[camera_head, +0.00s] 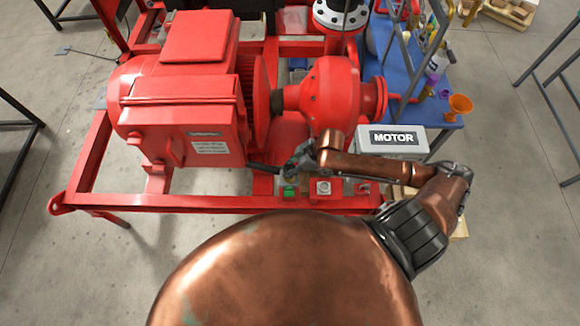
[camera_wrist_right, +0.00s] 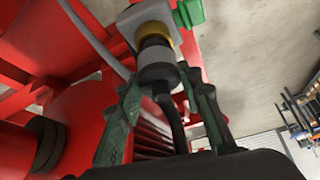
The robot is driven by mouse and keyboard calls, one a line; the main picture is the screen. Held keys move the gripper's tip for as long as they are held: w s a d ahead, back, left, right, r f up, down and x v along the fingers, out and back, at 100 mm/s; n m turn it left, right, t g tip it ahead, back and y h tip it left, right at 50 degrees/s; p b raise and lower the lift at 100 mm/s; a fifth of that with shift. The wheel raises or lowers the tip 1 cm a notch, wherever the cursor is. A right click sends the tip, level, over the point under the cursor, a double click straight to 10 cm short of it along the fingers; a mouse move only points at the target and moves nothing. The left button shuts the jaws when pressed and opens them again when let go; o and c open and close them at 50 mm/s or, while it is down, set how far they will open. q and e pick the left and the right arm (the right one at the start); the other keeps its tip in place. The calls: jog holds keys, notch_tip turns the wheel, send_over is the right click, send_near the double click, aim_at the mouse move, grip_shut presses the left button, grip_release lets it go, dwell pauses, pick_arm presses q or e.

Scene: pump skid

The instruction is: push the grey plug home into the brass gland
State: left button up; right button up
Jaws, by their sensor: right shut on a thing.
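In the right wrist view the grey plug (camera_wrist_right: 158,74) is between the two green-grey fingers of my right gripper (camera_wrist_right: 162,84), which is shut on it. A black cable (camera_wrist_right: 174,118) runs back from the plug between the fingers. The brass gland (camera_wrist_right: 154,30) sits on a light grey box (camera_wrist_right: 148,13) straight beyond the plug, roughly in line with it. A dark band lies between brass and plug; I cannot tell how deep the plug sits. In the head view my right gripper (camera_head: 299,160) is at the skid's front rail, and it hides the plug and gland. My left gripper is not in view.
The red motor (camera_head: 185,110) and red pump (camera_head: 330,95) stand behind the front rail (camera_head: 215,203). A green part (camera_wrist_right: 190,12) is beside the gland's box. A grey MOTOR box (camera_head: 394,141) and a blue table (camera_head: 405,75) are to the right.

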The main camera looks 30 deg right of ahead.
jog(key=shift+f, duration=0.85)
jog(key=o, duration=1.4)
jog(key=v, duration=1.2)
